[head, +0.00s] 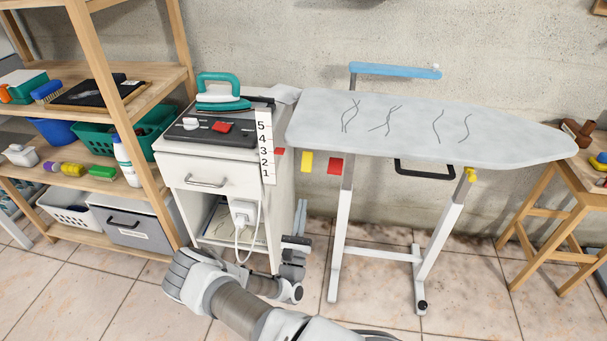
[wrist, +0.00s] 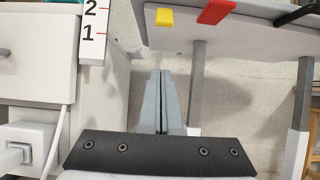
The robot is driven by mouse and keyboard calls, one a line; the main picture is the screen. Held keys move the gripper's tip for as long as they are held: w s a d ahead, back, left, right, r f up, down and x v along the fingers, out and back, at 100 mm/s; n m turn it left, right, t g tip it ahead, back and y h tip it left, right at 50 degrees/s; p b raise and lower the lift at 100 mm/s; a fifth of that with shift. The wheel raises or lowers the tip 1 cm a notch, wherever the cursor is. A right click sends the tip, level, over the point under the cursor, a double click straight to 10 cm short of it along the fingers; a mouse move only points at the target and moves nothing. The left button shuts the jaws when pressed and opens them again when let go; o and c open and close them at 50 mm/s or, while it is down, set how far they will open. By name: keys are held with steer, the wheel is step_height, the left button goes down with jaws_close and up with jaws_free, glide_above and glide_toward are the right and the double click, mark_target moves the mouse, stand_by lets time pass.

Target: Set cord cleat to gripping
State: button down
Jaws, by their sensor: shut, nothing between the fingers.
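I cannot tell for sure which part is the cord cleat. Candidates are the yellow tab (head: 307,162) and red tab (head: 335,166) hanging at the left edge of the ironing board (head: 420,125); both also show in the wrist view, yellow (wrist: 164,17) and red (wrist: 215,11). A blue bar (head: 395,71) stands on a post behind the board. My gripper (head: 301,207) is between the cabinet and the board's left leg, below the tabs and apart from them. In the wrist view its fingers (wrist: 161,73) are together and empty.
A white cabinet (head: 205,177) with an iron (head: 220,93) and a numbered strip (head: 265,148) stands close left. A plug with a cord (head: 243,212) is on its front. The board's legs (head: 342,225) stand right. A black handle (head: 425,170) hangs under the board.

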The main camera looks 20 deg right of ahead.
mark_target(307, 162)
steer(key=w+d+r+b, duration=0.1)
steer(key=w+d+r, duration=0.2)
steer(key=r, duration=0.4)
steer(key=shift+w+r+b, duration=0.35)
steer(key=shift+w, duration=0.4)
steer(key=shift+r+p, duration=0.15)
steer(key=shift+p, duration=0.2)
